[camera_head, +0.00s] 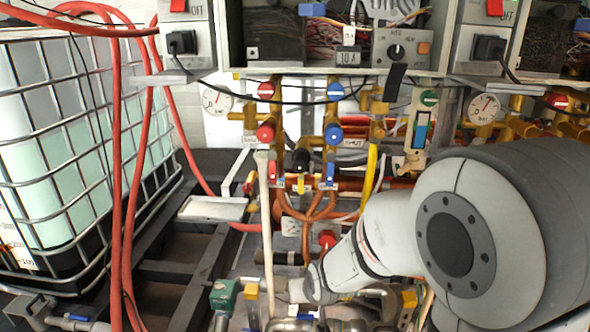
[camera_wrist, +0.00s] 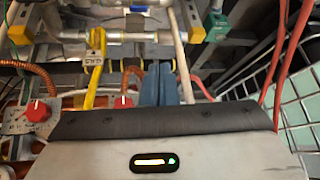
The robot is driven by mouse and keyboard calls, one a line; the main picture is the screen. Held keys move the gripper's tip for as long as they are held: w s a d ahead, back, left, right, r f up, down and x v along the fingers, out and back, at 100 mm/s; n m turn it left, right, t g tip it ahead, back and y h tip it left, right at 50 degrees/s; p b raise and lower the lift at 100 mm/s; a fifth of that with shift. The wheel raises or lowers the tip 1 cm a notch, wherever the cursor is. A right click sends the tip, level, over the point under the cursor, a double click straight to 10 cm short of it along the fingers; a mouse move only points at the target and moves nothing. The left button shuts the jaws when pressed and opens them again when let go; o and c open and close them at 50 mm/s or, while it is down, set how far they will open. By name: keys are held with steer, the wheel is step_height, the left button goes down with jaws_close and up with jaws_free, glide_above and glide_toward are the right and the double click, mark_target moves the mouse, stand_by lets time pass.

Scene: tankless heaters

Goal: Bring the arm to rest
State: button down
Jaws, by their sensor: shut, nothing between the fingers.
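My arm (camera_head: 450,240) fills the lower right of the head view. Its white forearm (camera_head: 365,250) reaches left and down in front of the pipework; my gripper cannot be made out there. In the wrist view, the grey wrist body with its black edge fills the bottom. The two blue-grey fingers of my gripper (camera_wrist: 160,72) stick out beyond that edge, side by side and shut, with nothing between them. Pipes and hoses lie behind the fingers; whether the fingertips touch any of them I cannot tell.
A caged white tank (camera_head: 60,150) stands at the left, with red hoses (camera_head: 125,190) hanging beside it. Brass valves with red and blue knobs (camera_head: 333,134), gauges (camera_head: 217,100) and an electrical panel (camera_head: 395,48) crowd the middle. A green valve (camera_head: 224,295) stands low near my forearm.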

steer(key=s+d+r+g+p, duration=0.1)
steer(key=s+d+r+p, duration=0.3)
steer(key=r, duration=0.4)
steer(key=s+d+r+m+g+h+p, duration=0.1)
steer(key=s+d+r+p, duration=0.3)
steer(key=s+r, duration=0.3)
steer(key=s+d+r+g+p, duration=0.1)
steer(key=s+d+r+p, duration=0.3)
steer(key=r, duration=0.7)
steer(key=shift+s+m+g+h+p, duration=0.3)
steer(key=shift+s+g+h+p, duration=0.15)
steer(key=shift+s, duration=0.8)
